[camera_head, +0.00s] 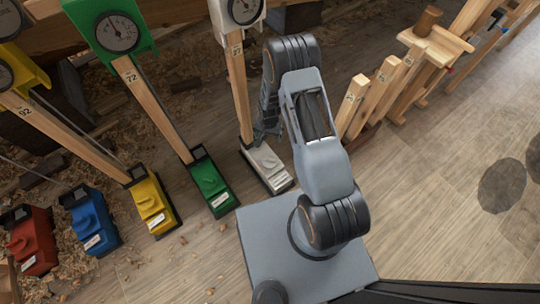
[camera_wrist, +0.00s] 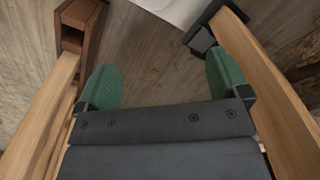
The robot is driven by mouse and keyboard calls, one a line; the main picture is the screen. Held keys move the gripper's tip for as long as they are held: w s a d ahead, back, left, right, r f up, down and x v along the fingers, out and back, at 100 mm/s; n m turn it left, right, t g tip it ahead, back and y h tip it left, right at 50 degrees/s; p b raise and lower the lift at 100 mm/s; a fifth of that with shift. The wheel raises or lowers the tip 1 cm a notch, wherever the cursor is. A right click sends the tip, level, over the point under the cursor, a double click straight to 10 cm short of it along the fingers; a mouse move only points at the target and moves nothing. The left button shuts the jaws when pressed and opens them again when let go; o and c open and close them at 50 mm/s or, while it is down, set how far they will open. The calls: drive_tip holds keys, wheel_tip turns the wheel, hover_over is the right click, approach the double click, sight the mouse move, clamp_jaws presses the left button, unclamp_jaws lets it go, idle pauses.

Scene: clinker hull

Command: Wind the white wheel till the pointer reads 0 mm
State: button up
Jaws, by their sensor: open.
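The white dial (camera_head: 243,10) is at the top of the head view, cut by the frame edge; its pointer is too small to read. A wooden post (camera_head: 237,85) runs down from it to a white base box (camera_head: 266,168) on the floor. A low raised part shows on the box, but I cannot make out a wheel clearly. My gripper (camera_head: 262,132) hangs down by the post, just above the box in the picture. In the wrist view my gripper (camera_wrist: 162,84) is open, its green fingertips apart with only floor between. A white surface (camera_wrist: 178,8) shows at the top edge.
Green (camera_head: 210,182), yellow (camera_head: 152,205), blue (camera_head: 88,220) and red (camera_head: 30,240) boxes stand in a row to the left. A green dial (camera_head: 116,33) is nearby. Wooden stakes (camera_head: 380,85) stand to the right. In the wrist view, timbers flank both fingers.

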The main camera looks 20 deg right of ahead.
sight(270, 158)
drive_tip(key=shift+m, duration=0.4)
drive_tip(key=f+b, duration=0.1)
drive_tip(key=f, duration=0.5)
drive_tip(key=s+f+b, duration=0.1)
drive_tip(key=f+b, duration=0.1)
drive_tip(key=f, duration=0.4)
drive_tip(key=f+b, duration=0.1)
drive_tip(key=f, duration=0.6)
drive_tip(key=shift+s, duration=0.15)
drive_tip(key=c, duration=0.9)
drive_tip(key=shift+c, duration=0.2)
drive_tip(key=shift+m+b, duration=0.3)
drive_tip(key=m+b, duration=0.1)
drive_tip(key=m, duration=0.2)
drive_tip(key=shift+m, duration=0.4)
drive_tip(key=m+b, duration=0.1)
drive_tip(key=m, duration=0.4)
drive_tip(key=shift+b, duration=0.35)
drive_tip(key=shift+m, duration=0.4)
